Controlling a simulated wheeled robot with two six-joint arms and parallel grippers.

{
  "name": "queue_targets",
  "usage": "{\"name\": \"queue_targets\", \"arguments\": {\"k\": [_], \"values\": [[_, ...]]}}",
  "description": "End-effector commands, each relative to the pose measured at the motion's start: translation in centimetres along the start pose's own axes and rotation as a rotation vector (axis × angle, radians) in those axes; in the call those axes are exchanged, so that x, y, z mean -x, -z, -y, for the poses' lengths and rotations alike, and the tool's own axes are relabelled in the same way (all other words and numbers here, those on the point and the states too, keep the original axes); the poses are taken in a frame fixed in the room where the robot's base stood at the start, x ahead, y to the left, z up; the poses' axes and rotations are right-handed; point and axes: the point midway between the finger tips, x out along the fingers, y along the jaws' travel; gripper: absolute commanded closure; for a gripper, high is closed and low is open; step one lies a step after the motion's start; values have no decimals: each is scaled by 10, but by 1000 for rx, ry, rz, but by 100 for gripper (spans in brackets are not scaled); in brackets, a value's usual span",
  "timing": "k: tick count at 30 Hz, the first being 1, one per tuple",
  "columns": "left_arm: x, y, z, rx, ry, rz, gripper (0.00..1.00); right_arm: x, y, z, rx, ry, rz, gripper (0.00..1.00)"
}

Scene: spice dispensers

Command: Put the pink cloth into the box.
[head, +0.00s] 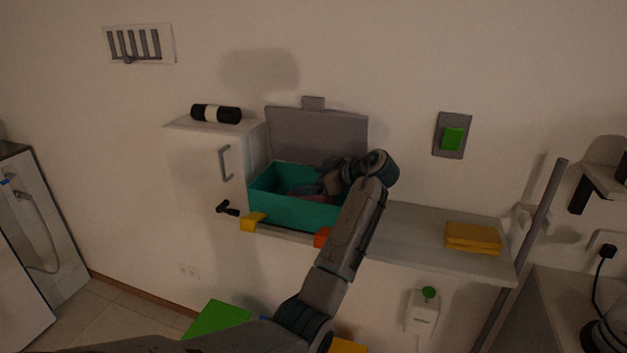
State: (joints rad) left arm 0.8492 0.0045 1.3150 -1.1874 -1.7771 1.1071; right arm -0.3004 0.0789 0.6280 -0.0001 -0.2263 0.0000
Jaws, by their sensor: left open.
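The teal box (290,212) stands on the shelf with its grey lid (318,135) raised against the wall. My left arm reaches up from below, and my left gripper (302,190) points down to the left inside the box opening. It is open. A dull pink patch, which looks like the pink cloth (312,197), shows in the box at the gripper's fingers. The gripper and wrist hide part of it, and I cannot tell whether they touch it. My right gripper is not in view.
A white cabinet (195,165) with a black-and-white roll (216,114) on top stands left of the box. Folded yellow cloths (473,238) lie on the shelf (415,240) at right. The shelf between them and the box is mostly clear. A green switch (453,138) is on the wall.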

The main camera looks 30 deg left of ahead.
Motion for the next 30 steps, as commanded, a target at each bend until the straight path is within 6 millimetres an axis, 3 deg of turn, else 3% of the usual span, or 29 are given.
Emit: {"name": "queue_targets", "arguments": {"k": [3,9,18,24,30], "values": [[6,14,-1,1,0,0,11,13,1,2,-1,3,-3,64],[48,4,-2,2,-5,4,11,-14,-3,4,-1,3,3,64],[108,6,-1,0,-3,2,11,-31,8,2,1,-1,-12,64],[123,8,-1,0,0,0,11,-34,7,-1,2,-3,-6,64],[125,9,-1,0,0,0,11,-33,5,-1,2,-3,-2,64]]}}
